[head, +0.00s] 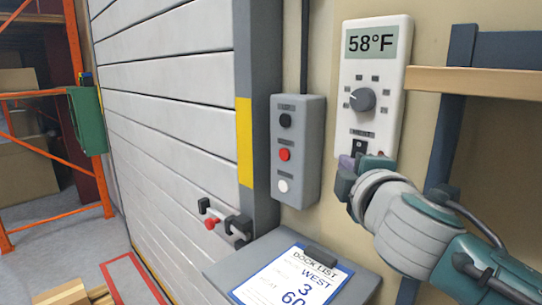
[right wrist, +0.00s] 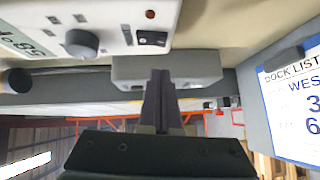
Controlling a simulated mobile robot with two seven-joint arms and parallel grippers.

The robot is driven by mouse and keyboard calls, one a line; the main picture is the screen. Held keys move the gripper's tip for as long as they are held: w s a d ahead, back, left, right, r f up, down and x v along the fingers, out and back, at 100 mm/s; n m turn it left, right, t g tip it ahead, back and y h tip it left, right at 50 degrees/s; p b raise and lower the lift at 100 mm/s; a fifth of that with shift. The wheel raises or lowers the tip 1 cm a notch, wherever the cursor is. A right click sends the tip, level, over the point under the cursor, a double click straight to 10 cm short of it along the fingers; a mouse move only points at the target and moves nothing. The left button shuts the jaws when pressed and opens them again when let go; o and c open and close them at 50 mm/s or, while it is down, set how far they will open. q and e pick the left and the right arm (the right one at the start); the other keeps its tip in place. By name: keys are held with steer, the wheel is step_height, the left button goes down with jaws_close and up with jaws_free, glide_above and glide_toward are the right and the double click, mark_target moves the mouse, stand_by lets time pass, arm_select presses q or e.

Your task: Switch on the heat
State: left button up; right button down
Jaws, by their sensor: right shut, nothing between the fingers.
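A white thermostat panel (head: 376,85) is on the wall at the right, its display (head: 371,41) reading 58°F. It has a grey round knob (head: 362,100) and, low down, a black rocker switch (head: 359,149). My right gripper (head: 364,166) is at the panel's lower end, covering part of the switch from the head. In the right wrist view, its fingers (right wrist: 160,95) are shut and empty, and the switch (right wrist: 152,38) is just beyond the tips. I cannot tell whether they touch it or which way the rocker sits. My left gripper is out of view.
A grey button box (head: 297,150) with black, red and white buttons hangs left of the panel. Below is a grey stand (head: 224,267) with a dock list sheet (head: 292,279) showing WEST, 3 and 60. A wooden shelf (head: 480,82) juts out at the right.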

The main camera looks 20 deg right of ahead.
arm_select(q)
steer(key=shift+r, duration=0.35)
arm_select(e)
steer(key=d, duration=0.2)
steer(key=w+d, duration=0.1)
steer(key=shift+d+f, duration=0.15)
steer(key=shift+f, duration=0.1)
arm_select(q)
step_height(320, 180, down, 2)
steer(key=shift+b, duration=0.8)
arm_select(e)
steer(key=shift+w+d+f, duration=0.1)
steer(key=shift+w+d, duration=0.05)
steer(key=shift+d, duration=0.1)
steer(key=shift+t, duration=0.3)
